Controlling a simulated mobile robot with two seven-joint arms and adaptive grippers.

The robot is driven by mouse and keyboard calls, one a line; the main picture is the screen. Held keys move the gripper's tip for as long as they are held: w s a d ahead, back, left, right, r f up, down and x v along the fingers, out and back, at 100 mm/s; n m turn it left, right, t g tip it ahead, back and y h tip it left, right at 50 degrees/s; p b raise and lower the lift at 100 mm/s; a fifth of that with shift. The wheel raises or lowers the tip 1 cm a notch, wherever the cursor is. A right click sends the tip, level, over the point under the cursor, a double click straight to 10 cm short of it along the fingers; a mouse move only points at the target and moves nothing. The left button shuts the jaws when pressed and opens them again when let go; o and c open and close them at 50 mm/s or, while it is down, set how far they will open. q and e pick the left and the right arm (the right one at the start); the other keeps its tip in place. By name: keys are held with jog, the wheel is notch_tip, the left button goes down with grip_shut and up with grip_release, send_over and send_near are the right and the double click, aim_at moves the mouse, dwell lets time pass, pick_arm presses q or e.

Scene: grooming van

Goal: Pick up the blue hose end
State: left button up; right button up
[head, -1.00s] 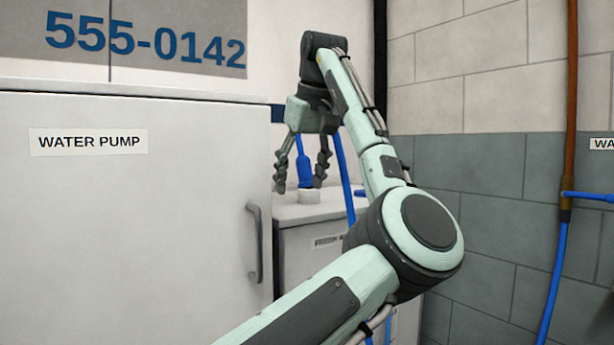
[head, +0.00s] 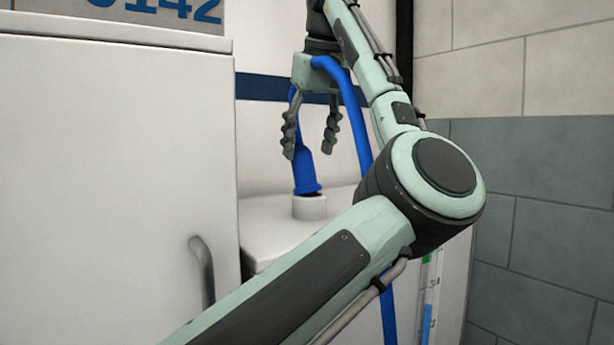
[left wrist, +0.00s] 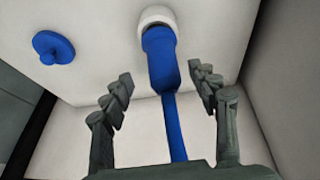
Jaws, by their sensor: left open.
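The blue hose end (head: 305,170) stands upright in a white collar (head: 310,207) on top of a low white cabinet. My left gripper (head: 310,153) is open above the collar, fingers pointing down. In the head view its left finger overlaps the hose's upper part, and its right finger is clear to the right. In the left wrist view the hose end (left wrist: 160,58) lies between the two open fingers (left wrist: 161,78), with a gap on both sides. Neither finger visibly grips it. My right gripper is not in view.
The blue hose (head: 357,115) arcs by my left gripper and drops behind my left arm. A blue knob-like part (left wrist: 53,47) sits on the cabinet top in the wrist view. A tall white cabinet (head: 110,180) with a handle stands left. A tiled wall (head: 540,160) is right.

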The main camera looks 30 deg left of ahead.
aim_at(300, 176)
pick_arm(q)
jog(key=shift+w+a+f, duration=0.2)
jog(key=shift+f, duration=0.25)
jog(key=b+x, duration=0.1)
jog(key=x, duration=0.5)
jog(key=shift+a+f+b, duration=0.2)
jog(key=shift+a+b, duration=0.2)
jog(key=shift+a, duration=0.15)
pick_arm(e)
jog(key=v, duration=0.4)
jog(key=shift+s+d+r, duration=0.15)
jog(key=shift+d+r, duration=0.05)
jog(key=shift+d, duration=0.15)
pick_arm(q)
jog(key=shift+c, duration=0.5)
grip_shut()
jog(key=shift+r, duration=0.1)
